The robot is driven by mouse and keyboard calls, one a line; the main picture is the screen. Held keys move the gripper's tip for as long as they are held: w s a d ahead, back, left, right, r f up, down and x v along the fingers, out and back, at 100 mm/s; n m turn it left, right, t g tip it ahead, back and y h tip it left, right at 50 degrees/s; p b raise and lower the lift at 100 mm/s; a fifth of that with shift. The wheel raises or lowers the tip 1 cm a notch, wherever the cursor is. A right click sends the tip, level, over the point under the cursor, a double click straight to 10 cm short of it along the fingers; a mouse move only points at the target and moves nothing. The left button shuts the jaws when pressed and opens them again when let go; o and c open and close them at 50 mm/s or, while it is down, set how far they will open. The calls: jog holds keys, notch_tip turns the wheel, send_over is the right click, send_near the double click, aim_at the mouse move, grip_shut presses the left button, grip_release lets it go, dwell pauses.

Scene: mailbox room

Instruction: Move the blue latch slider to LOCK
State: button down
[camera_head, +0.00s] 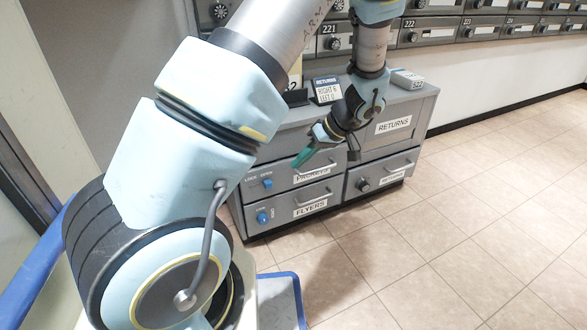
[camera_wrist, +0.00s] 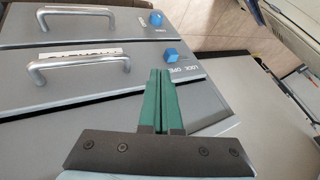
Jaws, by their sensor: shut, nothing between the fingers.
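The blue latch slider (camera_head: 267,184) is a small block on the left front of the upper left drawer. In the head view it sits below the word OPEN, with LOCK to its left. In the wrist view the slider (camera_wrist: 172,56) shows as a blue cube just beyond and right of the fingertips. My gripper (camera_head: 300,160) has green fingers, pressed together and empty. It is up and to the right of the slider in the head view, apart from it. The fingertips also show in the wrist view (camera_wrist: 159,72).
A blue knob (camera_head: 263,217) is on the FLYERS drawer (camera_head: 300,200) below. Bar handles stick out from the drawers, one (camera_wrist: 80,70) close to my fingers in the wrist view. The cabinet top holds a RETURNS sign (camera_head: 327,90). The tiled floor (camera_head: 450,230) at right is clear.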

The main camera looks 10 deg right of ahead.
aim_at(268, 185)
jog(key=b+x, duration=0.3)
jog(key=x, duration=0.5)
jog(key=shift+a+f, duration=0.25)
jog(key=shift+f, duration=0.05)
jog(key=shift+s+a+b, duration=0.2)
jog(key=shift+s+a, duration=0.05)
jog(key=shift+a, duration=0.5)
jog(key=shift+s+a+b, duration=0.25)
jog(key=shift+s+a, duration=0.05)
jog(key=shift+a, duration=0.4)
jog(key=shift+s+a+b, duration=0.2)
jog(key=shift+s+a, duration=0.05)
jog(key=shift+a, duration=0.5)
jog(key=shift+r, duration=0.1)
